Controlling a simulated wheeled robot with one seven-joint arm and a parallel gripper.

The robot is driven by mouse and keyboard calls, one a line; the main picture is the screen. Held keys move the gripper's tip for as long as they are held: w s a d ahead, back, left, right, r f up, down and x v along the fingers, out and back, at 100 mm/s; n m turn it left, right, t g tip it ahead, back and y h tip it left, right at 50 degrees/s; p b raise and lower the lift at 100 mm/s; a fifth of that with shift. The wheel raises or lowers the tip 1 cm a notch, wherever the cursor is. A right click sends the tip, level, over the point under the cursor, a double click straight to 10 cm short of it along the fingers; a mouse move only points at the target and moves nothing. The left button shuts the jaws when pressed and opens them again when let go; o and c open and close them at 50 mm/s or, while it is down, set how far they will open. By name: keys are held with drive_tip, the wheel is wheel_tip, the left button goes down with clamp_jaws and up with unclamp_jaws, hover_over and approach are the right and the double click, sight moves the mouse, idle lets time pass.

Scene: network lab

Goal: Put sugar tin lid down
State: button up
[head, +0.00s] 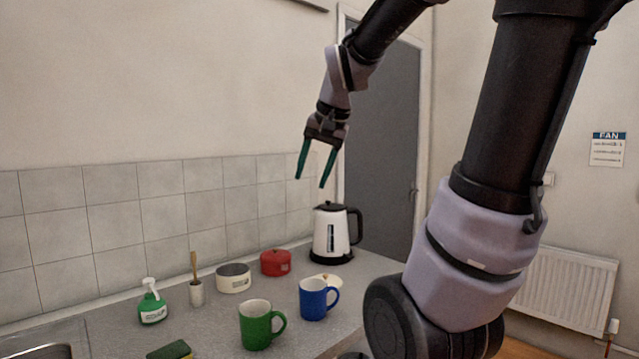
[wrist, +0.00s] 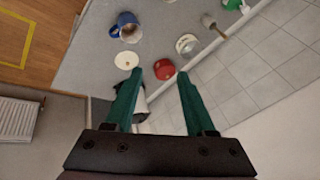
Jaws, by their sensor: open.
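A cream, round lid (head: 325,281) lies on the counter, partly hidden behind the blue mug; it shows as a flat disc in the wrist view (wrist: 127,60). A white tin (head: 233,280) stands further left with its top seemingly open; it also shows in the wrist view (wrist: 187,46). Which tin the lid belongs to is not readable. My gripper (head: 312,182) is open and empty, with green fingers pointing down, high above the counter. The fingertips also show in the wrist view (wrist: 159,74), apart from everything.
A red tin (head: 275,263) stands between the white tin and a kettle (head: 332,234). A blue mug (head: 313,300), a green mug (head: 256,326), a brush in a holder (head: 196,290), a green bottle (head: 152,304) and a sponge (head: 170,350) are on the counter. A tiled wall runs behind.

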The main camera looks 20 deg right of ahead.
drive_tip(key=s+a+n+t, duration=0.1)
drive_tip(key=s+a+n, duration=0.1)
drive_tip(key=s, duration=0.8)
drive_tip(key=shift+a+f+t+y, duration=0.3)
drive_tip(key=shift+a+f+t, duration=0.05)
drive_tip(key=shift+a+t, duration=0.05)
